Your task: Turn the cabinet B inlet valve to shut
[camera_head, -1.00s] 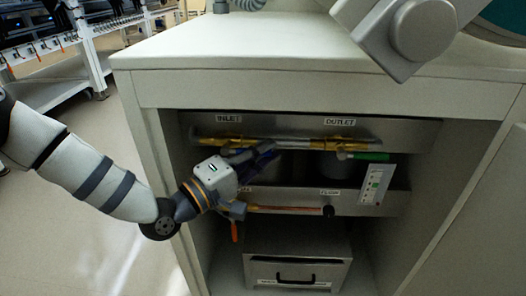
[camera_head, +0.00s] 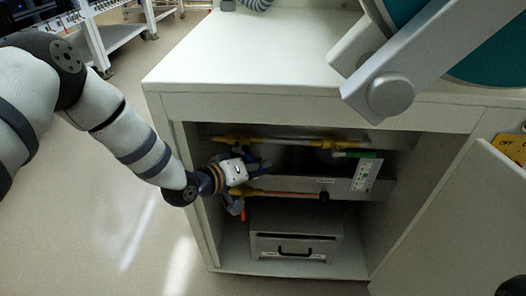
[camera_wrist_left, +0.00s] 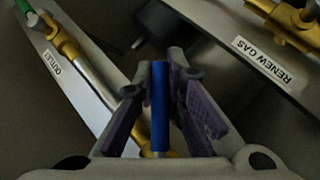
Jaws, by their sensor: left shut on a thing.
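My left gripper (camera_head: 258,165) reaches into the open cabinet, just below the left end of the upper brass pipe (camera_head: 235,139). In the left wrist view, a blue valve handle (camera_wrist_left: 160,95) stands between the two purple-padded fingers, and the gripper (camera_wrist_left: 160,85) is shut on it. A brass part shows at the handle's base. In the head view the gripper hides the handle. The outlet's green handle (camera_head: 352,154) lies along the pipe to the right. The OUTLET label (camera_wrist_left: 54,62) shows in the wrist view. My right gripper does not show.
A panel with coloured marks (camera_head: 365,175) is at the right. A grey box with a black handle (camera_head: 295,252) sits beneath. The cabinet's left side wall (camera_head: 187,190) is close to my wrist.

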